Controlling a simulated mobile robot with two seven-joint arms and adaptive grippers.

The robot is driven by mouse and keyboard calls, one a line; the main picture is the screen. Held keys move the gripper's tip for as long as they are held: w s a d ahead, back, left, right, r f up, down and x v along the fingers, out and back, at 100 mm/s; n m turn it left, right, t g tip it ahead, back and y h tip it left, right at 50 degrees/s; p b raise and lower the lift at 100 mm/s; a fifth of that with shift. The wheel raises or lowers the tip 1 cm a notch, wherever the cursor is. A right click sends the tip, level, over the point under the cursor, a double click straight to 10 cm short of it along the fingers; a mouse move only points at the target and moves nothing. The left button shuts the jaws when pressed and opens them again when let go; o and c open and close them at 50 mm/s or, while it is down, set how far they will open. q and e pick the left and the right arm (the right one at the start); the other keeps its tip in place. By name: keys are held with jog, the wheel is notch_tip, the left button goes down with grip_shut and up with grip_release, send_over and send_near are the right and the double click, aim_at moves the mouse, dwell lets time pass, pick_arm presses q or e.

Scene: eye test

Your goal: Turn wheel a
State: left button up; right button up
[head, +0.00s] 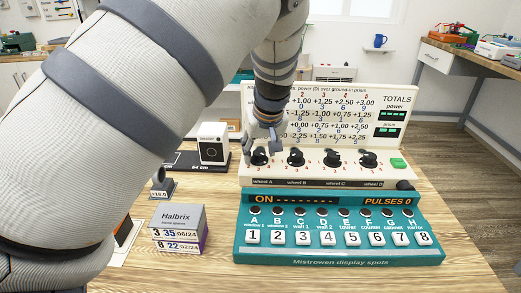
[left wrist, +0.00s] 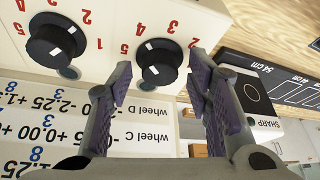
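Wheel A (head: 259,157) is the leftmost black knob in the row on the cream panel (head: 320,182), with red numbers around it. In the left wrist view, which is turned upside down, wheel A (left wrist: 160,62) shows between the fingertips. My left gripper (head: 262,149) is just over wheel A in the head view. Its fingers (left wrist: 160,72) are open, with a small gap showing on each side of the knob. I cannot tell how deep the tips reach. Wheel B (head: 296,157) is beside it, also in the left wrist view (left wrist: 57,42). My right gripper is not in view.
A teal button box (head: 340,256) reading "ON" and "PULSES 0" stands in front. A board of numbers (head: 402,92) rises behind. A white-and-black Sharp box (head: 213,143) is left of the panel. A Halbrix box (head: 180,226) stands front left. Bare wood (head: 452,222) lies right.

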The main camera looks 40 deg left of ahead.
pick_arm(q)
grip_shut()
jog(key=n, duration=0.2)
jog(key=n+g, duration=0.1)
jog(key=shift+w+d+f+n+y+b, duration=0.1)
jog(key=shift+w+f+n+y+b, duration=0.05)
jog(key=shift+n+y+b, duration=0.2)
jog(key=n+g+b, duration=0.1)
jog(key=n+g, duration=0.1)
jog(key=n, duration=0.1)
jog(key=shift+w+n, duration=0.1)
jog(key=shift+n, duration=0.25)
jog(key=shift+n+g, duration=0.3)
jog(key=shift+n, duration=0.5)
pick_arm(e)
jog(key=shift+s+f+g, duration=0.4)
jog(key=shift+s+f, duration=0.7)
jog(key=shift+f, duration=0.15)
